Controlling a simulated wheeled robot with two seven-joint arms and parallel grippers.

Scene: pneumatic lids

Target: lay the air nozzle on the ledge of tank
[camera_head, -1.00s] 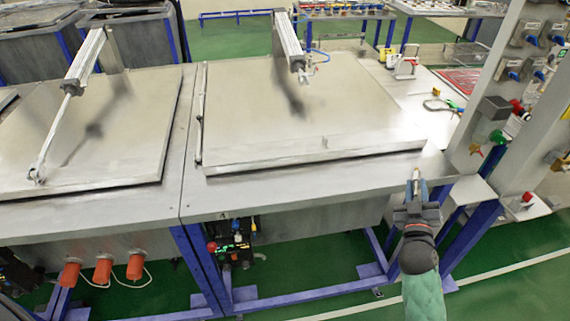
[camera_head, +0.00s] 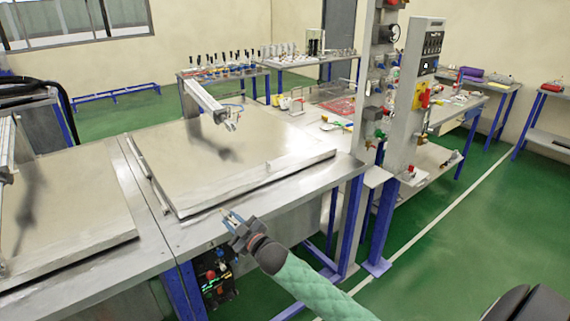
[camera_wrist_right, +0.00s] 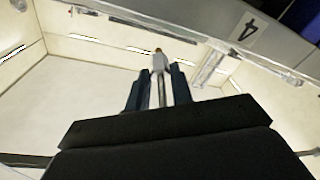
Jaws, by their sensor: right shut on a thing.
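My right gripper (camera_head: 232,217) is at the front ledge (camera_head: 195,238) of the tank, near the front corner of its flat metal lid (camera_head: 225,165). In the right wrist view its two dark fingers (camera_wrist_right: 160,90) are shut on the air nozzle (camera_wrist_right: 160,62), a slim pale metal piece with an orange tip. The nozzle points away from the wrist, between the fingers. In the head view it is small, and I cannot tell whether it touches the ledge. My left gripper is not in view.
A pneumatic cylinder (camera_head: 205,100) reaches over the lid. A second lidded tank (camera_head: 60,205) stands at the left. A post with valves (camera_head: 415,95) rises at the right, before a bench with tools. Bare ledge runs along the lid's front. The green floor at the right is open.

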